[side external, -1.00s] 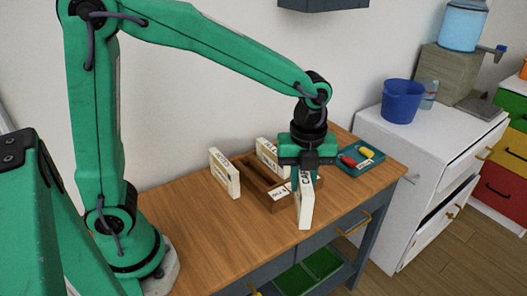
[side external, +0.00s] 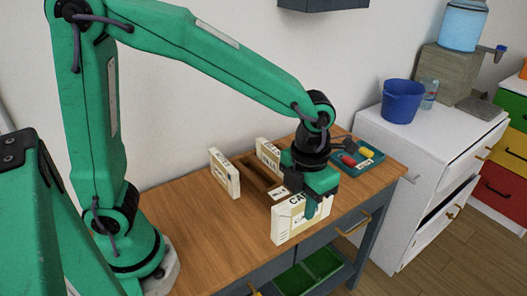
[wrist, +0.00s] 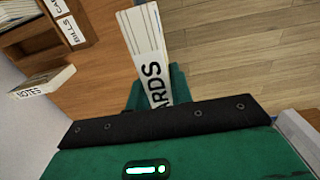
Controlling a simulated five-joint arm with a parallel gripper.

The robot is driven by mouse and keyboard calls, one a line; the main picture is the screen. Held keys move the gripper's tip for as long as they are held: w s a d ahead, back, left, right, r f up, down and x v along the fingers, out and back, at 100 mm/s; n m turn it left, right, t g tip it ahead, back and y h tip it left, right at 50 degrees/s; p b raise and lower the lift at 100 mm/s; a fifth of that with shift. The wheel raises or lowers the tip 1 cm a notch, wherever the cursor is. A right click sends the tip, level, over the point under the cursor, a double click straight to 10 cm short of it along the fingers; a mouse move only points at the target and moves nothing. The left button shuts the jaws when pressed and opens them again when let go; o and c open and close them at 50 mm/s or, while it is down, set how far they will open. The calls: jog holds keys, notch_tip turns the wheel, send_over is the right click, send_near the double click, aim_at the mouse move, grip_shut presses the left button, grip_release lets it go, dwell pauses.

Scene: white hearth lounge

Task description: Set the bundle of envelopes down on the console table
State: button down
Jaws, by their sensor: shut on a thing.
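My gripper (side external: 318,205) is shut on a cream-white bundle of envelopes (side external: 288,224) with dark lettering that starts "CA". In the wrist view the bundle (wrist: 143,35) stands on edge between the green fingers and reads "ARDS". It is at the front edge of the wooden console table (side external: 195,225), with floor behind it in the wrist view. I cannot tell whether its lower edge touches the tabletop. My gripper hides part of its far end.
A wooden sorter (wrist: 38,38) labelled "BILLS" lies behind the held bundle. A bundle marked "NOTES" (side external: 226,173) stands left of it, and another white bundle (side external: 268,153) stands at the back. A teal tray (side external: 364,168) is at the right. The left tabletop is clear.

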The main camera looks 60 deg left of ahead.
jog(key=shift+w+a+f, duration=1.3)
jog(key=shift+a+f, duration=0.15)
jog(key=shift+f, duration=0.4)
jog(key=shift+w+a+f, duration=1.25)
jog(key=shift+a+f, duration=0.2)
jog(key=shift+f, duration=0.35)
jog(key=shift+w+a+f, duration=1.3)
jog(key=shift+a+f, duration=0.15)
jog(key=shift+f, duration=0.4)
jog(key=shift+f, duration=0.15)
jog(key=c, duration=1.3)
grip_release()
jog(key=shift+o, duration=0.2)
notch_tip(320, 180, up, 12)
jog(key=shift+r, duration=0.2)
